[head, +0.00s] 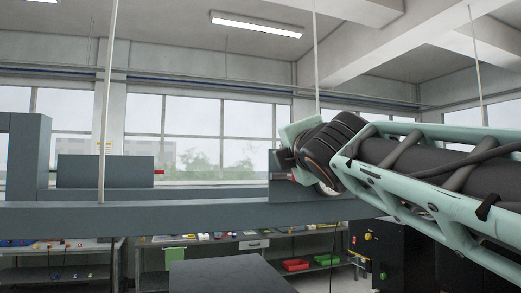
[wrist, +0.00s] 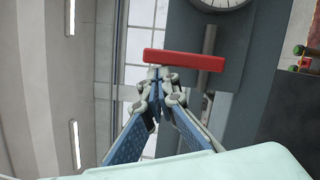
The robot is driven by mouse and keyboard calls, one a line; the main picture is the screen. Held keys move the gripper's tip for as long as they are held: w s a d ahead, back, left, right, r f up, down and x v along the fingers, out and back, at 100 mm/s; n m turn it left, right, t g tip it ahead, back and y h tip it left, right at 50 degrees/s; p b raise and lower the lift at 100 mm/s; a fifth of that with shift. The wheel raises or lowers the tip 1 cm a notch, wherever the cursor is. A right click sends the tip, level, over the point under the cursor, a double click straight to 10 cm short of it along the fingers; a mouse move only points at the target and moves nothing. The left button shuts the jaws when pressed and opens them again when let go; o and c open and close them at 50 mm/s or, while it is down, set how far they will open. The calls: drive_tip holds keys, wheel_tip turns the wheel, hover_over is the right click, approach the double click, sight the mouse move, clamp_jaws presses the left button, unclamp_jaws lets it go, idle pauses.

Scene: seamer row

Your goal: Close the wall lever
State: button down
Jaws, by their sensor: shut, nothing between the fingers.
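The wall lever shows in the wrist view as a red bar-shaped handle (wrist: 184,60) lying crosswise, near a grey stem (wrist: 208,44) on a dark grey panel. My gripper (wrist: 155,76) is shut and empty. Its fingertips are at the lower edge of the red handle in that view; I cannot tell whether they touch it.
A long grey beam (head: 200,216) crosses the head view below my gripper. A round gauge (wrist: 222,2) is at the top of the wrist view. Shelves with red bins (head: 296,265) stand behind.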

drive_tip(key=shift+s, duration=0.1)
idle(0.3)
drive_tip(key=s+d+f, duration=0.1)
drive_tip(key=s, duration=1)
drive_tip(key=shift+s, duration=0.4)
